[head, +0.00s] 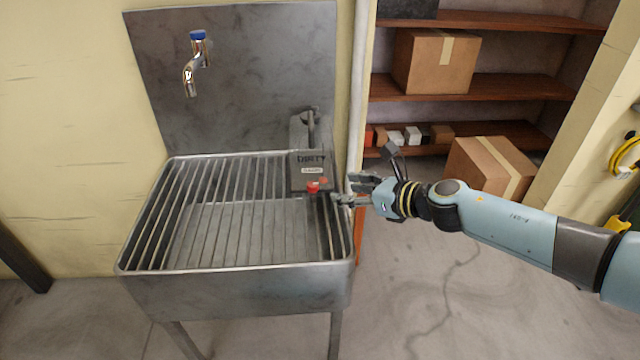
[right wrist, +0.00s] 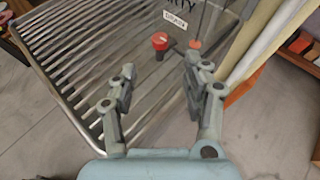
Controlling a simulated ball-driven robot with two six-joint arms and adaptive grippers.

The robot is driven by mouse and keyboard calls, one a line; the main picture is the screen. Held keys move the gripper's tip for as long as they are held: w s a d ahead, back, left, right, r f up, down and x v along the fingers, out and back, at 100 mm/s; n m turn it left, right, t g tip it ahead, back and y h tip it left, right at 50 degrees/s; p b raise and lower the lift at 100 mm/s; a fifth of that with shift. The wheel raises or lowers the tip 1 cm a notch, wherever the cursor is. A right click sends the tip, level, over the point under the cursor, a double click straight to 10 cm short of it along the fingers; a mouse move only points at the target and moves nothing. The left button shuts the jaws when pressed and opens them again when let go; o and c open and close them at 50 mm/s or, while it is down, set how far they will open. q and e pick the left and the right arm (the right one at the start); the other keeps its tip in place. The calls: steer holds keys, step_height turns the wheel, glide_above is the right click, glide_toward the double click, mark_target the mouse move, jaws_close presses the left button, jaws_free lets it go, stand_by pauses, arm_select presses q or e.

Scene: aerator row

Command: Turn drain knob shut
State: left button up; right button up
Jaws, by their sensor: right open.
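A red knob (head: 313,187) sits on the front of a grey metal box (head: 308,168) at the right side of the slatted sink (head: 245,268). The box has dark lettering and a small white label. In the right wrist view the knob (right wrist: 160,41) is round with a pale mark on top and a dark stem beside it. My right gripper (head: 345,189) is just right of the knob, apart from it. In the right wrist view its open, empty fingers (right wrist: 161,66) point toward the knob, which lies beyond and between the tips. My left gripper is not in view.
A smaller orange-red part (right wrist: 194,44) is beside the knob. A faucet (head: 196,62) is on the backsplash. A vertical pipe (head: 357,90) runs behind the sink's right side. Shelves (head: 500,86) with boxes stand at the back right.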

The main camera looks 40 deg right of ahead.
mark_target(317, 186)
steer(key=b+x, duration=0.2)
steer(key=x, duration=0.7)
steer(key=shift+w+a+f, duration=0.1)
steer(key=shift+w+f, duration=0.05)
steer(key=shift+f, duration=0.1)
jaws_close()
